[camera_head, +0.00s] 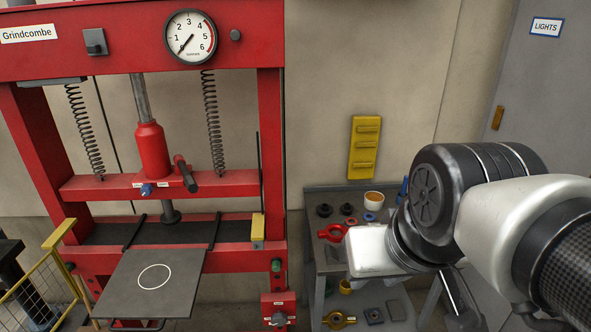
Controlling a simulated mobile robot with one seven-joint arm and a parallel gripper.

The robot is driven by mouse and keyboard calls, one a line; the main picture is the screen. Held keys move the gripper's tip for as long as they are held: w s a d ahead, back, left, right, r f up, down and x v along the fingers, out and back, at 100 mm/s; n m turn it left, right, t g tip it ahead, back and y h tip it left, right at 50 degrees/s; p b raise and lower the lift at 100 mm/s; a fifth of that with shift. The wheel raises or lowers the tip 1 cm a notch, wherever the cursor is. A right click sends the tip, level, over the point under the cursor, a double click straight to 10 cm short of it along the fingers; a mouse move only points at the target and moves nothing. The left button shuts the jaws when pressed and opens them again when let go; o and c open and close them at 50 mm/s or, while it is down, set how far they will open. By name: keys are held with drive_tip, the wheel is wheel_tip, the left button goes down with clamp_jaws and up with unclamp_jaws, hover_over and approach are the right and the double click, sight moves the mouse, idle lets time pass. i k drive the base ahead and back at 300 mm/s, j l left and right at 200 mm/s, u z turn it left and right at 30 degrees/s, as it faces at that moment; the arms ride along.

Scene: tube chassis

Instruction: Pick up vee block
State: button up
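I cannot pick out the vee block for certain. A small dark grey block (374,316) lies on the lower shelf of the grey workbench, and a flat grey piece (396,310) lies to its right. Either may be it, but they are too small to tell. The end of my arm with my gripper (370,252) hangs in front of the bench at the right, above and in front of the shelf. Its fingers are not clearly visible, so its opening is unclear. My arm hides the right part of the bench.
A red press (267,150) with a gauge (190,37) fills the left. Its grey plate (153,282) juts forward. A yellow-railed mesh guard (45,285) stands lower left.

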sight(337, 256)
drive_tip(key=i+l+u, duration=0.35)
drive_tip(key=l, duration=0.2)
drive_tip(key=i+l+u, duration=0.1)
drive_tip(key=i+l, duration=0.15)
drive_tip(key=i+l+u, duration=0.15)
drive_tip(key=l, duration=0.35)
